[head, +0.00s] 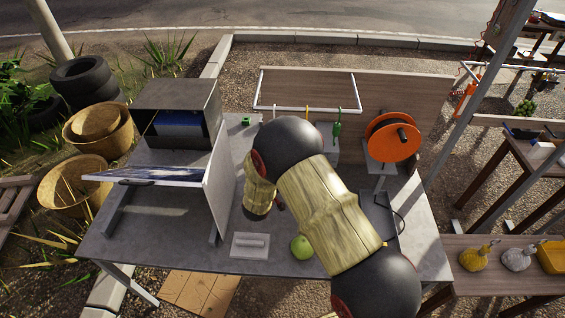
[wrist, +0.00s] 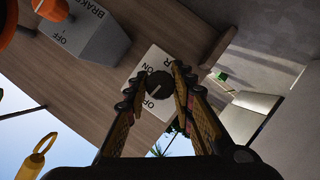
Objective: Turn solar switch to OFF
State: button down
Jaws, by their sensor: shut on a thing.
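The solar switch is a dark round knob (wrist: 160,87) on a white plate (wrist: 146,111) in the wrist view. Printed letters beside it read ON and OFF, partly covered. A pale mark shows on the knob, but I cannot tell surely which label it points at. My gripper (wrist: 159,80) has one finger on each side of the knob and is shut on it. In the head view my arm hides the switch and the gripper.
A grey brake box (wrist: 92,38) with an orange knob (wrist: 50,8) is close by in the wrist view. In the head view, a green apple (head: 302,247) and a pale block (head: 250,246) lie on the grey table (head: 170,250). An orange reel (head: 388,141) stands right, a tilted panel (head: 160,175) left.

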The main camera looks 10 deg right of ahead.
jog(key=shift+a+n+p, duration=0.1)
jog(key=shift+n+p, duration=0.25)
jog(key=shift+n, duration=0.05)
jog(key=shift+h, duration=0.4)
jog(key=c, duration=1.5)
grip_release()
jog(key=v, duration=1.2)
